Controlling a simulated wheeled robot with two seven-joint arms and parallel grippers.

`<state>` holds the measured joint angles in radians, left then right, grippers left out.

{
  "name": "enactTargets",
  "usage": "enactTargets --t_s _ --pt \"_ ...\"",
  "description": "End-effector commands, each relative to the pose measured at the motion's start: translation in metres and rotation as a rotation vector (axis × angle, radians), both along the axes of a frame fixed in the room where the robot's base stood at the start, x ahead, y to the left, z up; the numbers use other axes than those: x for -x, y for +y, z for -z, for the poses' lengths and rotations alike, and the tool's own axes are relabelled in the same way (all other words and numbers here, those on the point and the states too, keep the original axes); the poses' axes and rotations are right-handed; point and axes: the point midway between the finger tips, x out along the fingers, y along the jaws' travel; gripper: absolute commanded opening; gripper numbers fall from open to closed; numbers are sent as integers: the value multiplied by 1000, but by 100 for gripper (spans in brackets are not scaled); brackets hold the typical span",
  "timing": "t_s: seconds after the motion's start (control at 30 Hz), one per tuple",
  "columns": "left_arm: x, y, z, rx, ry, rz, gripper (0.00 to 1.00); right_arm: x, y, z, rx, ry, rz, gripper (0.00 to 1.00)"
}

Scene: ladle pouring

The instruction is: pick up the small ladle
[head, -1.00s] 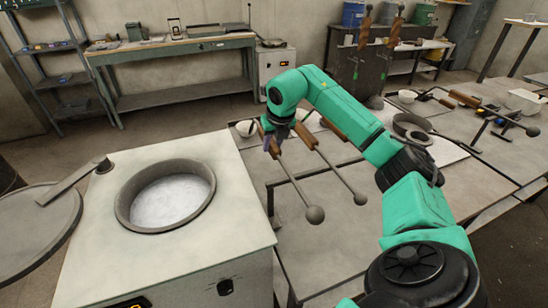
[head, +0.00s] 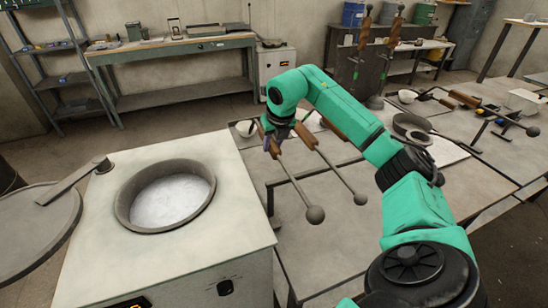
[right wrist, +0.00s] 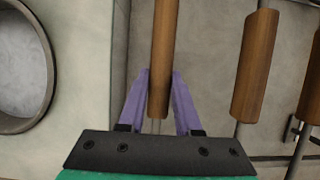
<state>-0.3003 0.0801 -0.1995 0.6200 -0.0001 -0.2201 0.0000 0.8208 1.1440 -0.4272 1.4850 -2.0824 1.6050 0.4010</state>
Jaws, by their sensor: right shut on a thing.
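A ladle with a brown wooden handle, a thin metal rod and a round grey end (head: 315,214) lies over the bench on the left of a similar pair. My right gripper (head: 272,145) is at its handle in the head view. In the right wrist view, the purple fingers of my right gripper (right wrist: 160,102) are shut on the wooden handle (right wrist: 163,55). A second ladle (head: 360,198) lies to the right; its handle also shows in the right wrist view (right wrist: 255,65). Whether the held ladle touches its support is unclear. My left gripper is not seen.
A furnace with a round opening (head: 165,226) stands left of the bench, its lid (head: 40,230) swung to the left. A white bowl (head: 246,128) is behind my gripper. A dark ring-shaped part (head: 411,124) and more tools lie at right. The near bench top (head: 335,255) is clear.

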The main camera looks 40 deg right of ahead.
Motion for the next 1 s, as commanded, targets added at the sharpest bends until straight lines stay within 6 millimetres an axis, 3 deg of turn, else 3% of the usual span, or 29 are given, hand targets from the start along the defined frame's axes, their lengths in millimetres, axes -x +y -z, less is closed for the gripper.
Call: enactTargets --t_s 0.4,0.53,0.8,1.0 --pt "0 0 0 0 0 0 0 -1 0 -10 -1 -8 1 0" --pt "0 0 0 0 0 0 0 -2 0 -30 -2 -12 1 0" --pt "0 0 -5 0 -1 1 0 -2 0 -91 -2 -11 0 0" --pt "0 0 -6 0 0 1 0 -1 0 -103 0 -6 0 0"
